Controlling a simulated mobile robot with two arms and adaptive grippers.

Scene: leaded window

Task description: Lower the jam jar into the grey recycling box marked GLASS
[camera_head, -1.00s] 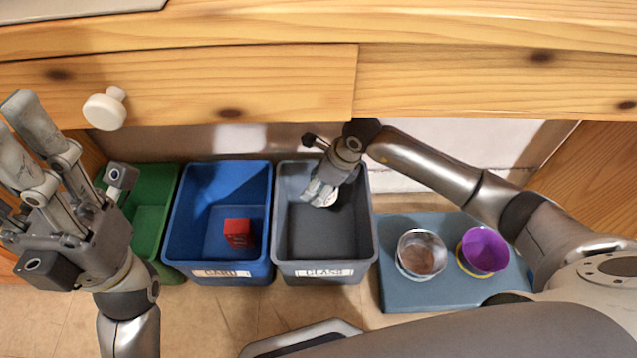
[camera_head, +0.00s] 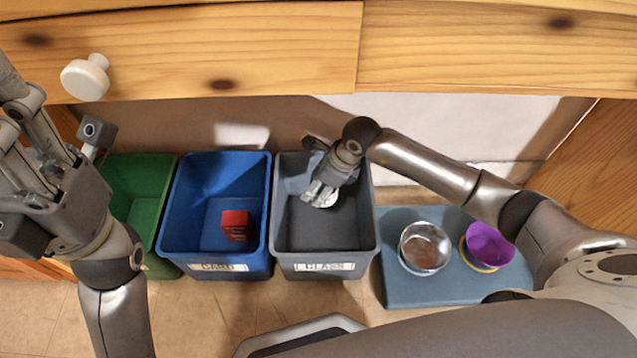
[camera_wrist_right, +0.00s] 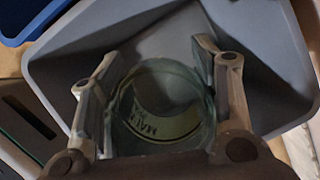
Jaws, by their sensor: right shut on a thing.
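The clear glass jam jar shows as a pale piece at my right gripper's fingertips in the head view (camera_head: 328,199) and as a round glass with a dark-lettered label in the right wrist view (camera_wrist_right: 165,118). My right gripper (camera_head: 321,194) is shut on it, with a finger on each side. Gripper and jar are within the outline of the grey box (camera_head: 322,264), whose front label reads GLASS. I cannot tell how far the jar is above the box floor. My left gripper (camera_head: 25,150) is open and empty at the left edge, its fingertips partly cut off.
A blue box (camera_head: 215,260) marked CARD, holding a red carton (camera_head: 234,225), stands left of the grey box; a green box (camera_head: 145,185) is beyond it. Right is a blue-grey mat (camera_head: 400,290) with a metal bowl (camera_head: 424,247) and a purple bowl (camera_head: 489,246). A wooden drawer front (camera_head: 180,55) overhangs behind.

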